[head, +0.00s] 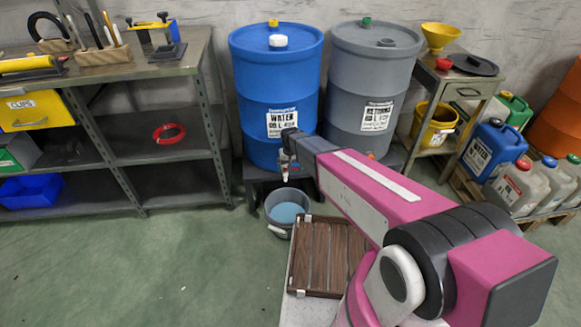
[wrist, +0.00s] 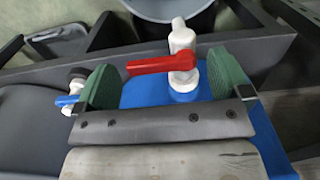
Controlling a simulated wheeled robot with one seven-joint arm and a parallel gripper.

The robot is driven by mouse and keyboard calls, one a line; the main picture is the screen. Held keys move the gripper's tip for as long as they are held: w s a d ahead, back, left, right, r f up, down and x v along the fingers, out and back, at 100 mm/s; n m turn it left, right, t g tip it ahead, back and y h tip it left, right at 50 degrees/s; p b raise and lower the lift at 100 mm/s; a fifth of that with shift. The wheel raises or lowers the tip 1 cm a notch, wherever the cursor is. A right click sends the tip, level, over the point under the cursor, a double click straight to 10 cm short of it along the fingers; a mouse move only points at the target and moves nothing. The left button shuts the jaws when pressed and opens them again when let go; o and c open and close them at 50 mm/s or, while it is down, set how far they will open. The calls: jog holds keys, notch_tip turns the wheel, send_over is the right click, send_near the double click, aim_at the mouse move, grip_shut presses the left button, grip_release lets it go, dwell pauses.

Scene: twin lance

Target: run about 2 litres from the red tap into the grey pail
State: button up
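The red tap (wrist: 152,64) has a white body and a red lever lying sideways, pointing left in the wrist view; it sits on the blue drum (head: 275,90). My gripper (wrist: 165,82) is open, its green pads on either side of the lever; the left pad is close to the lever's end, and I cannot tell if they touch. In the head view my gripper (head: 288,160) is in front of the blue drum, above the grey pail (head: 281,227). The pail stands on the floor with what looks like pale blue liquid inside. Its rim also shows in the wrist view (wrist: 207,20). I cannot make out a stream.
A white tap with a blue handle (wrist: 66,100) is at the left in the wrist view. A grey drum (head: 372,95) stands right of the blue one. Shelving (head: 165,150) is left; jerrycans (head: 495,150) are right. Floor at left is clear.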

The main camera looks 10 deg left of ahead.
notch_tip(320, 180, up, 11)
dwell(0.7)
jog(key=shift+f, duration=0.15)
